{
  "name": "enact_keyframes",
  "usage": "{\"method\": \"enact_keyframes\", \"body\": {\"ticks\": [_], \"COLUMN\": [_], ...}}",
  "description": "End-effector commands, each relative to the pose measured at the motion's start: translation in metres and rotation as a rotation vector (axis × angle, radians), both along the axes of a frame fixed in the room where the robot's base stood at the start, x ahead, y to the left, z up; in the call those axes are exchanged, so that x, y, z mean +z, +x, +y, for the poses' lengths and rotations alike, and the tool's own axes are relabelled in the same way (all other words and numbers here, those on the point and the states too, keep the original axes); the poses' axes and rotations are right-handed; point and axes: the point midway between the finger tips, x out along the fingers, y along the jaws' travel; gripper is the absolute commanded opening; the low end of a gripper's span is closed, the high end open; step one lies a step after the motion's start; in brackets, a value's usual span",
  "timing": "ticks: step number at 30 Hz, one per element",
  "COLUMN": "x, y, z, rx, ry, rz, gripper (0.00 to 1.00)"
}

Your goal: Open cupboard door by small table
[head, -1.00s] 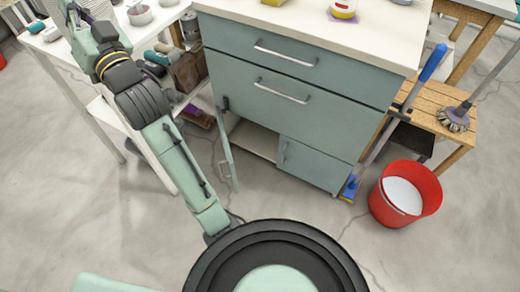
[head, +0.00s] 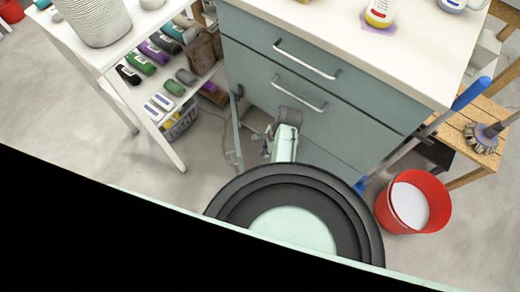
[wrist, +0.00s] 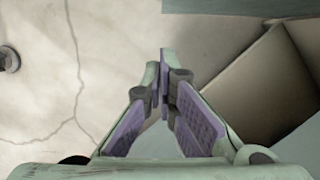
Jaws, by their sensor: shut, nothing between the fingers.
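The grey-green cupboard (head: 345,105) stands right of the small white table (head: 125,48). Its lower left door (head: 237,140) stands swung out, seen nearly edge-on in the head view, on the side by the table. My gripper (wrist: 164,62) is shut and empty in the wrist view, fingertips together over pale floor. The cupboard's open hollow (wrist: 262,85) lies to the right of the fingers there, apart from them. In the head view my arm reaches down in front of the cupboard's lower part, hiding much of the opening.
A red bucket (head: 438,213) and a blue-handled mop (head: 415,137) stand to the cupboard's right, beside a wooden stool (head: 455,140). Bottles and boxes fill the small table's lower shelf.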

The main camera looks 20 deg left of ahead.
Motion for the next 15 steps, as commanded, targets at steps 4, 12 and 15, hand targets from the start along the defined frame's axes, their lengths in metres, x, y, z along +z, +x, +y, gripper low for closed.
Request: {"method": "enact_keyframes", "body": {"ticks": [4,12,15], "x": [-0.024,-0.081,-0.086], "y": [-0.003,-0.008,-0.013], "z": [0.006,0.02,0.031], "rx": [0.003,0.006,0.01], "ry": [0.0,0.001,0.001], "rz": [0.001,-0.002,-0.006], "gripper": [0.0,0.0,0.0]}}
